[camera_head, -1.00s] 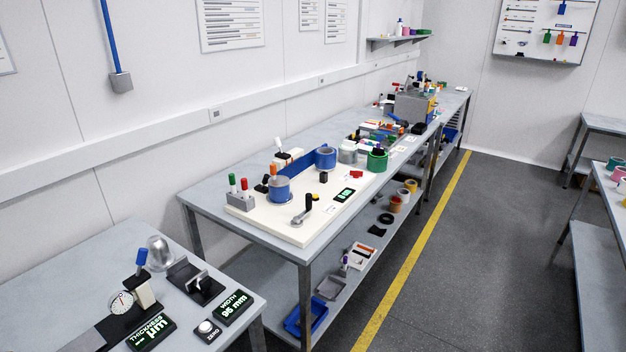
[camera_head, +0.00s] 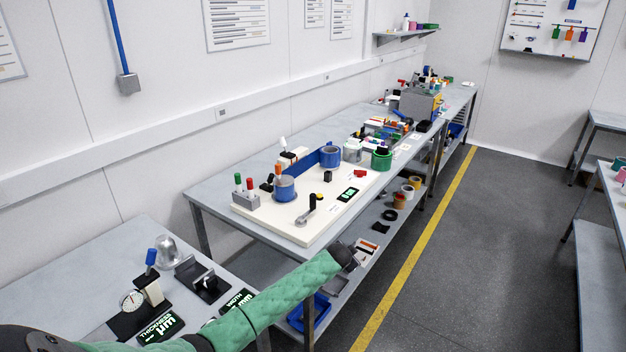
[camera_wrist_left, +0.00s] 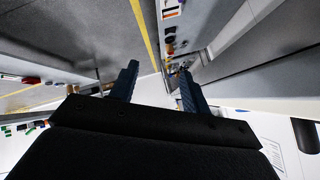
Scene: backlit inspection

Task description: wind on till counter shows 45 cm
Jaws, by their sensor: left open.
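The winding board (camera_head: 320,222) is a cream plate on the long grey bench. A crank (camera_head: 309,208) with a black knob stands near its front edge. The counter (camera_head: 348,195) is a small black display with green figures too small to read. Two blue rolls (camera_head: 285,188) and (camera_head: 330,157) stand on the board, with a blue strip between them. My left arm, in a green sleeve, reaches in from the lower left, its end near the bench's front edge. In the left wrist view my left gripper (camera_wrist_left: 158,88) is open and empty. My right gripper is not in view.
A nearer bench holds a thickness gauge (camera_head: 133,300) and displays. A rack with green and red-capped pens (camera_head: 245,197) stands at the board's left end. The lower shelf holds rolls and trays. The floor right of the yellow line (camera_head: 420,235) is clear.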

